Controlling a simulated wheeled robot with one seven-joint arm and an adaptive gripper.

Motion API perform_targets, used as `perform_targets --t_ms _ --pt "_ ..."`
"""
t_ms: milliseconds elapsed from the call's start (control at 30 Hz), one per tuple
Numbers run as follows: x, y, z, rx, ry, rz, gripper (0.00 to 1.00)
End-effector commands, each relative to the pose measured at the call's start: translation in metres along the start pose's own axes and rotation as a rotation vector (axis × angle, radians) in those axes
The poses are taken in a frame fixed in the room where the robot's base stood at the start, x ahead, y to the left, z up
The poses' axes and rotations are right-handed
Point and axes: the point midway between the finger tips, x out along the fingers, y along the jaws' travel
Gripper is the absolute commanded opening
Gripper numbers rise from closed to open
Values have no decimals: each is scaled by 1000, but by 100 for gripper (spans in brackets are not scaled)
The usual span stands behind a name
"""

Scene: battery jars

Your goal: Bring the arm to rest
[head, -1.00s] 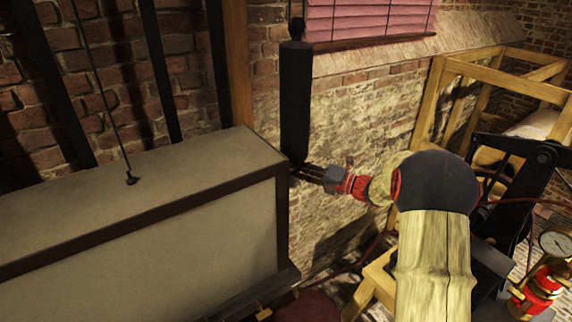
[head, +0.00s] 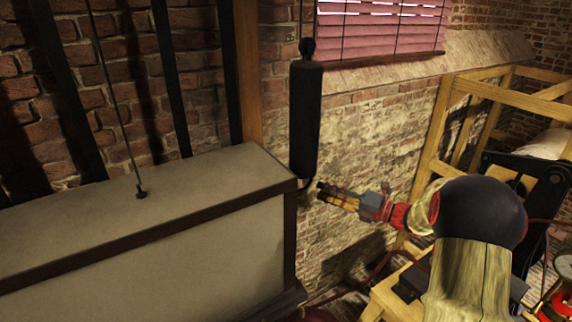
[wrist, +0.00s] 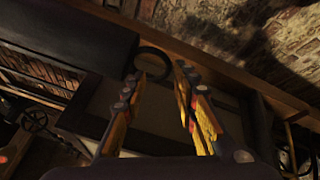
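My gripper (head: 338,196) is in the middle of the head view, just right of and below the lower end of a hanging black cylinder (head: 306,120). A small gap shows between the fingertips and the cylinder. In the wrist view my gripper (wrist: 161,76) has its two yellow and dark fingers apart, with nothing held between them. A dark ring (wrist: 152,50) shows just beyond the fingertips, by the end of the dark cylinder (wrist: 70,35).
A large pale box with dark edges (head: 150,210) stands left of my gripper. A brick wall (head: 360,130) is behind. A wooden frame (head: 450,130) stands at the right. A thin rod (head: 113,90) rises from the box top. Open space lies between box and frame.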

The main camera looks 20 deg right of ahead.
Motion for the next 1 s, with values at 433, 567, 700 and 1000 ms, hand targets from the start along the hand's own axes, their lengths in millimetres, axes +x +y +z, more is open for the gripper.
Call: perform_targets --t_ms 433,567,700,1000 --pt "-6 -40 -47 -441 156 -105 29" --pt "-25 -59 -108 -756 395 -140 29" --pt "-48 -67 -185 -1163 725 -70 29" --pt "-115 -79 -313 -2003 1432 400 29"
